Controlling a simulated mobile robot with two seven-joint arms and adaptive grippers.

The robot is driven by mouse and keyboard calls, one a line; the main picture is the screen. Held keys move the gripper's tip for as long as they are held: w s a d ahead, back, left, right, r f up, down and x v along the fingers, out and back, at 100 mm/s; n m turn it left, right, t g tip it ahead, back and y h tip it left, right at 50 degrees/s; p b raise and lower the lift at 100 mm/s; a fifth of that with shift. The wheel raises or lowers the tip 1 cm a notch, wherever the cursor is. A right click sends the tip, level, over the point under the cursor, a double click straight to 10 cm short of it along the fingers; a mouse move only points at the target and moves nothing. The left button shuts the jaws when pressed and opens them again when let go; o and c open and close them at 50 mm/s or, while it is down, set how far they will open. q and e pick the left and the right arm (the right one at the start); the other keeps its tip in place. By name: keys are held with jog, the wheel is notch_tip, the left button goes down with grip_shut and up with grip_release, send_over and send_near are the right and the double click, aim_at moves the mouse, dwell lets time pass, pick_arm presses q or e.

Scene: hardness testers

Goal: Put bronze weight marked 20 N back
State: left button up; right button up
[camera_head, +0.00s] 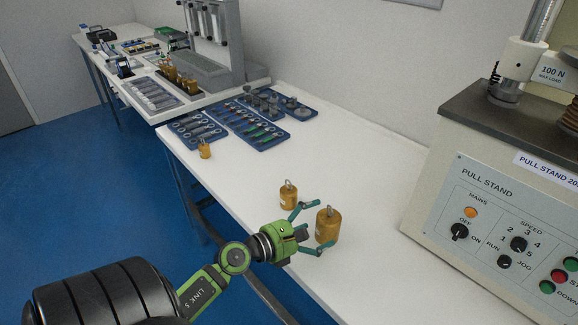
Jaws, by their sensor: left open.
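Three bronze weights with hooks on top stand on the white bench. The largest weight (328,226) is nearest, a middle-sized weight (288,196) stands behind it to the left, and a small weight (204,150) stands farther back at the bench's left edge. Their markings are too small to read, so I cannot tell which is 20 N. My left gripper (319,226) is open, its teal fingers reaching to either side of the largest weight. I cannot tell whether they touch it. My right gripper is not in view.
A pull stand (500,215) fills the right side. Blue trays (247,125) of tools and parts lie farther back. Behind them is a grey tester (215,55) with more bronze weights (180,80) in a dark holder. The bench between trays and weights is clear.

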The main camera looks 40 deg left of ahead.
pick_arm(q)
jog(key=b+v, duration=0.3)
jog(key=v, duration=0.6)
jog(key=shift+f, duration=0.15)
jog(key=shift+s, duration=0.35)
